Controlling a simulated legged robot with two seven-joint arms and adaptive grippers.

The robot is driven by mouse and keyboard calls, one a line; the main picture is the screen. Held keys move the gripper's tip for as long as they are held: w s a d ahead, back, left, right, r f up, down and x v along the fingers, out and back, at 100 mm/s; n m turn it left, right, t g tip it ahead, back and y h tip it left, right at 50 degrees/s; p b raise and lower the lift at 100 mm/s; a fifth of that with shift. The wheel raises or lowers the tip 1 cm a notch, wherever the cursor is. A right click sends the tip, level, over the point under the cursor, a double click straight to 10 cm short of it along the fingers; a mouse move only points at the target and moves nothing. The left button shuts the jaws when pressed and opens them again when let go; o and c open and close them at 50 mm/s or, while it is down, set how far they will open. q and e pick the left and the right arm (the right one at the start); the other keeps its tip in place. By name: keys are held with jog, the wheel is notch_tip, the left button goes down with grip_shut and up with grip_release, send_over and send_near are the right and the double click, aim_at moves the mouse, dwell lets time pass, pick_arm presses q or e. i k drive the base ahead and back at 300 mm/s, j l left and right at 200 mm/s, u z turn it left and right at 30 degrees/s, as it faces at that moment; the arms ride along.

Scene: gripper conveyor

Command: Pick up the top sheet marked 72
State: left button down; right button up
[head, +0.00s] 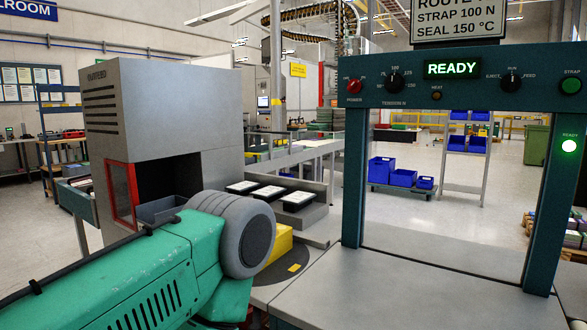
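Several pale sheets in dark frames lie in a row on a grey stepped stand beyond my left arm. The left one (242,187), the middle one (267,193) and the right one (298,199) are too small to read, so I cannot tell which is marked 72. My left arm comes in from the lower left as a green link with a grey round joint, in front of the stand. Its gripper does not show. My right arm and gripper are not in view.
A grey cabinet (170,100) with a red-framed opening stands at left, a grey bin (161,209) at its mouth. A teal strapping frame (354,160) reading READY stands on a grey table (400,300) at right. A yellow block (281,245) sits behind my arm. The tabletop is clear.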

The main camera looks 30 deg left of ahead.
aim_at(245, 185)
jog(key=i+j, duration=0.1)
jog(key=j, duration=1)
jog(key=i+j+z, duration=0.15)
jog(key=j, duration=0.95)
jog(key=k, duration=0.05)
